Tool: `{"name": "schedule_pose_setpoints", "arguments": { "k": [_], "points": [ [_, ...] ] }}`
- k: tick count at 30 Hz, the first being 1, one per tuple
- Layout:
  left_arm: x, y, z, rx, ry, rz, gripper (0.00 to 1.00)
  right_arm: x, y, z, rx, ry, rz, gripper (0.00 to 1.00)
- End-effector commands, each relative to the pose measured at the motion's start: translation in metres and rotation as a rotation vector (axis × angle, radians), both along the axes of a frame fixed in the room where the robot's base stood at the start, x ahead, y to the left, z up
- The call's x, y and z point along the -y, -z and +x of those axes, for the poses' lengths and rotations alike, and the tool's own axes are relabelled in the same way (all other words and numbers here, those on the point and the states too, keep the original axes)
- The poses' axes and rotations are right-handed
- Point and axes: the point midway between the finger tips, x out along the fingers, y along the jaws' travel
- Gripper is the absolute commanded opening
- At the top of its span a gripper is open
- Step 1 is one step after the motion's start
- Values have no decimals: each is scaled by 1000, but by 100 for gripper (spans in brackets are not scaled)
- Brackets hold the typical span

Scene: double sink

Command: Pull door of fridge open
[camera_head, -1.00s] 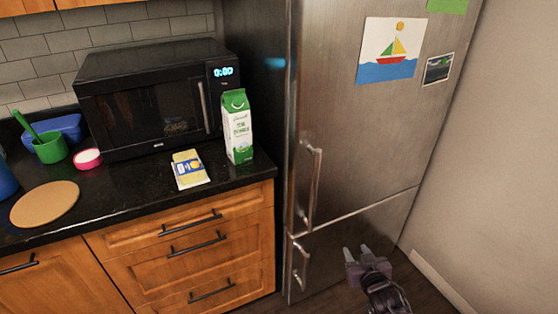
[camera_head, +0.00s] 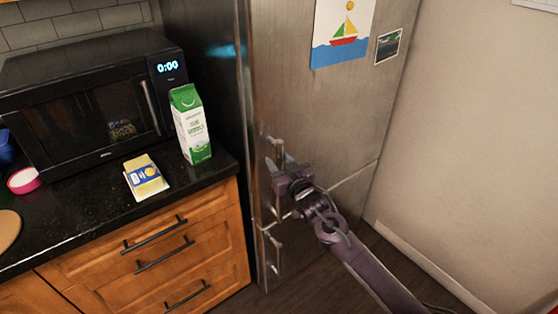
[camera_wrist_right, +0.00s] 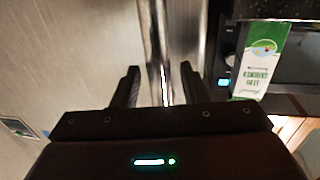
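The fridge (camera_head: 320,110) is tall, stainless steel and shut, with an upper door and a lower door. The upper door's vertical handle (camera_head: 274,153) is partly hidden behind my right gripper (camera_head: 278,166). In the right wrist view the handle (camera_wrist_right: 158,50) runs down between the two fingers of my right gripper (camera_wrist_right: 160,80). The fingers are apart, with a gap on each side of the bar. The lower door's handle (camera_head: 275,250) is below my gripper. My left gripper is not in view.
A counter (camera_head: 90,215) with wooden drawers stands left of the fridge. It carries a microwave (camera_head: 85,110), a milk carton (camera_head: 191,125) and a yellow packet (camera_head: 146,176). A bare wall (camera_head: 470,150) is on the right. Dark floor shows in front of the fridge.

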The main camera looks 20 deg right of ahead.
Motion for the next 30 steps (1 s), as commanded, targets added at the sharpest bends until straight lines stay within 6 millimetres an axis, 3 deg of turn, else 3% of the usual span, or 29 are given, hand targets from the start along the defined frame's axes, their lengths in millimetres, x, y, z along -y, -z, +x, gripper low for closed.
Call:
{"name": "schedule_pose_setpoints", "arguments": {
  "k": [9, 18, 30],
  "points": [
    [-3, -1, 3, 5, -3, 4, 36, -1, 1, 3, 0, -1, 0, 40],
    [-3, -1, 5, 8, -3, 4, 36, -1, 1, 3, -1, 0, 0, 0],
    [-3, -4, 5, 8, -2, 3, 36, 3, 0, -3, -1, -10, 0, 0]
  ]
}}
